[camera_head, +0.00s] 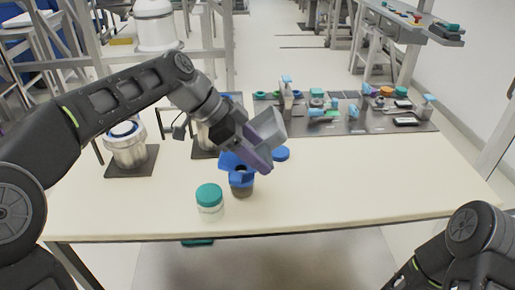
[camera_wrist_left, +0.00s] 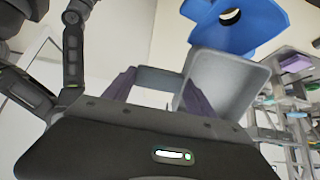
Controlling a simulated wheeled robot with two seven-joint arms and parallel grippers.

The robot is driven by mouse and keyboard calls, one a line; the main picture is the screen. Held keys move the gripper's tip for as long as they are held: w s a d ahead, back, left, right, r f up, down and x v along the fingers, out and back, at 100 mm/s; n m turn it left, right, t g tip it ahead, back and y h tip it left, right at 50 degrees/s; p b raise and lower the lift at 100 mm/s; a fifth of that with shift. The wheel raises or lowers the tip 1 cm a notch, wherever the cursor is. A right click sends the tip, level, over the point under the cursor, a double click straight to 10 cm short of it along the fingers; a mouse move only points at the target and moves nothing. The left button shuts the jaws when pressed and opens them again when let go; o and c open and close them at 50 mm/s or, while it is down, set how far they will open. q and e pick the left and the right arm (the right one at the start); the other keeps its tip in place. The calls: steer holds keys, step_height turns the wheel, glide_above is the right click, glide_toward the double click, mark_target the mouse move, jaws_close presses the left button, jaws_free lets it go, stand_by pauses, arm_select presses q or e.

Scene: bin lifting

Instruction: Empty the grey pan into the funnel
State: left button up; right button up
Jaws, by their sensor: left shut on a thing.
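The grey pan (camera_head: 268,126) is held in the air above the table, tilted, just above and beside the blue funnel (camera_head: 238,162). My left gripper (camera_head: 257,158), with purple fingers, is shut on the pan. In the left wrist view, the pan (camera_wrist_left: 225,82) lies beyond the fingers (camera_wrist_left: 158,92), with the blue funnel (camera_wrist_left: 240,22) close to its edge. The funnel sits on a jar (camera_head: 241,189) with dark content. I see nothing in the visible part of the pan; the rest of its inside is hidden. My right gripper is out of view; only part of that arm shows.
A teal-lidded jar (camera_head: 209,203) stands left of the funnel jar. A blue lid (camera_head: 281,153) lies to its right. Metal canisters (camera_head: 126,147) on dark pads stand at the left. A dark tray (camera_head: 385,122) of small parts is at the back. The table's front right (camera_head: 380,185) is clear.

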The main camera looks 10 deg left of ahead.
arm_select(q)
steer(key=y+p, duration=0.1)
steer(key=p, duration=0.2)
steer(key=d+y+p, duration=0.1)
steer(key=y+p, duration=0.1)
steer(key=p, duration=0.1)
steer(key=shift+w+r+g, duration=0.1)
steer(key=shift+g, duration=0.2)
steer(key=shift+f+y+p, duration=0.25)
steer(key=shift+y+p, duration=0.05)
steer(key=shift+p, duration=0.1)
steer(key=shift+f, duration=0.25)
steer(key=y+p, duration=0.2)
steer(key=p, duration=0.1)
steer(key=g+y+p, duration=0.1)
steer(key=p, duration=0.1)
steer(key=shift+d+f, duration=0.25)
steer(key=shift+d, duration=0.15)
steer(key=shift+w+f+y+p, duration=0.1)
steer(key=shift+f+y+p, duration=0.4)
steer(key=shift+p, duration=0.1)
steer(key=shift+a+f, duration=0.1)
